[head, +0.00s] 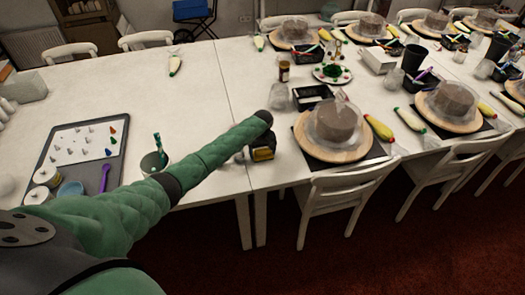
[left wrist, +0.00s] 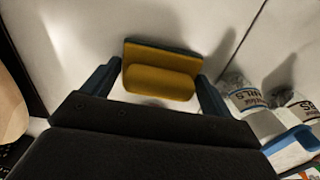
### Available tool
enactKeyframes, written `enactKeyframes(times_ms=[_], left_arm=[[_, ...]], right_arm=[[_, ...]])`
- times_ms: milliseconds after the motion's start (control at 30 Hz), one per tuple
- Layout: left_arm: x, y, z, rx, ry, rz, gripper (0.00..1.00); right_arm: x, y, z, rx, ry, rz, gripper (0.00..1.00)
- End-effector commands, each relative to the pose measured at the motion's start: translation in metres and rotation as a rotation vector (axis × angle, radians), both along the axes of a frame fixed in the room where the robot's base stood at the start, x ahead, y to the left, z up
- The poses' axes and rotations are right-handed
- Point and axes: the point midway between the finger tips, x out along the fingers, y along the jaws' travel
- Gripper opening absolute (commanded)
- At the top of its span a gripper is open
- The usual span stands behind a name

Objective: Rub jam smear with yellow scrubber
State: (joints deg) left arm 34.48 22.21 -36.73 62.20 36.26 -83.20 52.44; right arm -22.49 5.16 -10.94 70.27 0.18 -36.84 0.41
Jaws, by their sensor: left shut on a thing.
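My left gripper (head: 254,155) is over the front of the white table, left of the nearest cake turntable. It is shut on the yellow scrubber (head: 264,153), a yellow block with a dark backing. In the left wrist view the scrubber (left wrist: 160,82) sits between the two blue-grey fingers of my left gripper (left wrist: 158,88), above the white tabletop. I cannot tell whether it touches the table. I cannot make out a jam smear in either view; the arm and gripper hide part of the table. My right gripper is not in view.
The nearest wooden turntable (head: 306,136) carries a covered cake. A grey tray (head: 50,163) of piping tips lies at left, beside a dark cup (head: 154,163). Labelled clear containers (left wrist: 243,95) stand right of the scrubber. The table's left middle is mostly clear; chairs line its front right.

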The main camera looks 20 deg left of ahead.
Motion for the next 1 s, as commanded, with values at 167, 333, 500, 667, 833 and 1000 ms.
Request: enactKeyframes(times_ms=[167,333,500,667,833,1000], left_arm=[[-0.011,-0.008,0.003,-0.002,0.001,0.0,0.68],[-0.021,-0.014,0.0,-0.001,0.0,-0.001,0.68],[-0.027,-0.019,-0.001,-0.002,-0.001,-0.001,0.68],[-0.031,-0.021,-0.003,-0.001,0.0,-0.001,0.68],[-0.041,-0.028,-0.004,-0.002,0.001,-0.001,0.68],[-0.052,-0.035,-0.005,-0.002,0.001,-0.002,0.68]], right_arm=[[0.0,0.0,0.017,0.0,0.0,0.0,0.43],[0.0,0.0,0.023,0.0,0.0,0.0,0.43],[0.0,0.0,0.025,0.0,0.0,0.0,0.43],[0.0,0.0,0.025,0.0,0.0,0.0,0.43],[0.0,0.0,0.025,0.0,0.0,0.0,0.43],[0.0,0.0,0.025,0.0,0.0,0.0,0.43]])
